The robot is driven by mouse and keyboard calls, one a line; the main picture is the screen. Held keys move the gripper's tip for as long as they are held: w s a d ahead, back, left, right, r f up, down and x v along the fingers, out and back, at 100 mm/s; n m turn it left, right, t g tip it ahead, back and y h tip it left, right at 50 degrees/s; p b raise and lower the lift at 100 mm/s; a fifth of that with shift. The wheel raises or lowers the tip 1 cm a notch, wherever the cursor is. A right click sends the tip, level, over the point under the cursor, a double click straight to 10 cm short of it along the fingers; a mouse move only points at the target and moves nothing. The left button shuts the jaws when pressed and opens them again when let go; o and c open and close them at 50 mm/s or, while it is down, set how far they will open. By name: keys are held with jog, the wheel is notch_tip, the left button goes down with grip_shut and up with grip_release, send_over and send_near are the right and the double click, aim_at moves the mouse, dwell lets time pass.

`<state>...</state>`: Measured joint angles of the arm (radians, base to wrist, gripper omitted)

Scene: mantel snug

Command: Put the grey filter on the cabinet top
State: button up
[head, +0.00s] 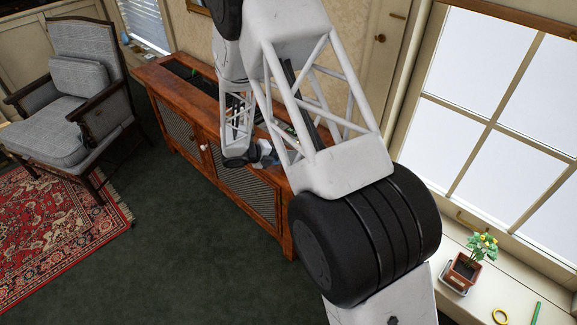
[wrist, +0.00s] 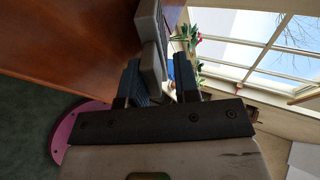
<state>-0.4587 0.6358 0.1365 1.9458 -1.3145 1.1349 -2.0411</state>
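A pale grey slab-like piece, which looks like the grey filter (wrist: 149,60), stands between the two dark fingers of my gripper (wrist: 158,75) in the wrist view. The left finger is against or very close to it. A thin gap seems to show between it and the right finger. The fingers are apart. In the head view my gripper (head: 237,161) is low beside the wooden cabinet (head: 240,187), near its top edge. A small pale grey piece shows next to it there. My arm hides much of the cabinet top. Contact between filter and cabinet is unclear.
A grey armchair (head: 85,75) and a red rug (head: 55,225) are at left. A potted plant (head: 463,272), a yellow ring (head: 500,315) and a green stick (head: 535,312) are on the sill at right. A pink round object (wrist: 66,135) shows in the wrist view.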

jog(key=v, duration=0.7)
jog(key=shift+a+r, duration=0.15)
jog(key=shift+a, duration=0.2)
jog(key=shift+s, duration=0.15)
dwell(0.5)
notch_tip(320, 180, up, 8)
jog(key=s+a, duration=0.1)
jog(key=a, duration=0.1)
jog(key=shift+f, duration=0.25)
jog(key=shift+a, duration=0.15)
